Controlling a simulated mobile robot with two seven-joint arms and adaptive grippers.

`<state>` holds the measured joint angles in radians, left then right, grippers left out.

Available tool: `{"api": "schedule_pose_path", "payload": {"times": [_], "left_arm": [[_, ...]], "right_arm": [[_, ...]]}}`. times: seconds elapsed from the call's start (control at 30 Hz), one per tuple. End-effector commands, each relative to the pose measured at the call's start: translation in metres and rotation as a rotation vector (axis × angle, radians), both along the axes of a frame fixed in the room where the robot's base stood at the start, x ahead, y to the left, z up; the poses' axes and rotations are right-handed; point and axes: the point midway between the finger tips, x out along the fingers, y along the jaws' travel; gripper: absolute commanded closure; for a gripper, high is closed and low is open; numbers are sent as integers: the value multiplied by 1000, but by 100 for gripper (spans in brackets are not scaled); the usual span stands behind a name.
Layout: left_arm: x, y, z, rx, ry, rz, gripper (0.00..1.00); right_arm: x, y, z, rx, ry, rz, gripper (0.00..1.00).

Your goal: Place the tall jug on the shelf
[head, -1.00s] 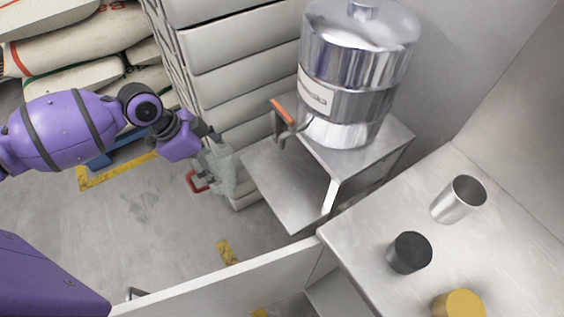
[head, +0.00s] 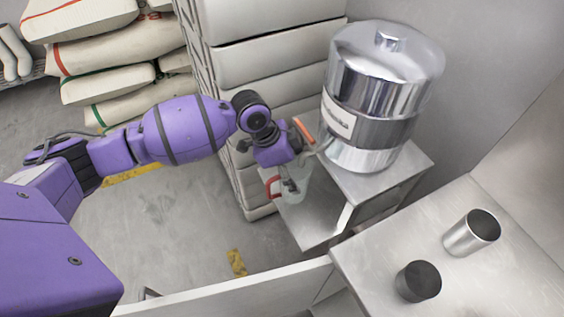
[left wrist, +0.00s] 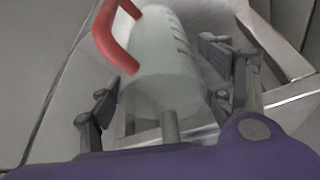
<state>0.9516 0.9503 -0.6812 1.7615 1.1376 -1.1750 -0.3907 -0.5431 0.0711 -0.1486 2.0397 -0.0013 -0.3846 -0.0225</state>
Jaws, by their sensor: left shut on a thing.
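The tall jug (head: 303,184) is clear and translucent with a red handle. It hangs at my left gripper (head: 288,182), over the lower metal shelf (head: 312,228) of the stand. In the left wrist view the jug (left wrist: 165,65) lies between the fingers of my left gripper (left wrist: 165,90), with measuring marks on its side and its red handle at the upper left. The gripper is shut on the jug. Whether the jug's base touches the shelf cannot be told. My right gripper is not in view.
A big steel canister (head: 380,90) with an orange-handled tap (head: 305,131) stands on the upper level above the shelf. White stacked boxes (head: 275,65) rise behind. A steel counter at the right holds a metal cup (head: 471,233) and a dark cup (head: 418,281).

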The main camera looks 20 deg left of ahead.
Motion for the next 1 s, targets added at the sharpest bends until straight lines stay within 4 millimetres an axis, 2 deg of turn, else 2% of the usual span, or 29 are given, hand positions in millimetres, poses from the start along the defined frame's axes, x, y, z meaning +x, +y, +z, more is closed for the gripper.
{"api": "schedule_pose_path", "payload": {"times": [0.13, 0.2, 0.33, 0.77, 0.8, 0.93, 1.0], "left_arm": [[8, -17, 4, -4, -7, -4, 69], [6, -12, -12, 1, -1, -1, 69], [7, -13, -30, -1, -6, -1, 69], [8, -12, -36, -1, -7, -2, 70], [8, -12, -37, -1, -7, -2, 26], [7, -12, -36, 0, -7, -2, 9], [7, -12, -36, 0, -7, -2, 8]], "right_arm": [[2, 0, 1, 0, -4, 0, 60], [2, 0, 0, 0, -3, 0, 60], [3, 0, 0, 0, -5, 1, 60], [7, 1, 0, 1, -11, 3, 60], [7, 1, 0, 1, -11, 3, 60], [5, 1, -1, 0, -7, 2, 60], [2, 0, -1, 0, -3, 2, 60]]}}
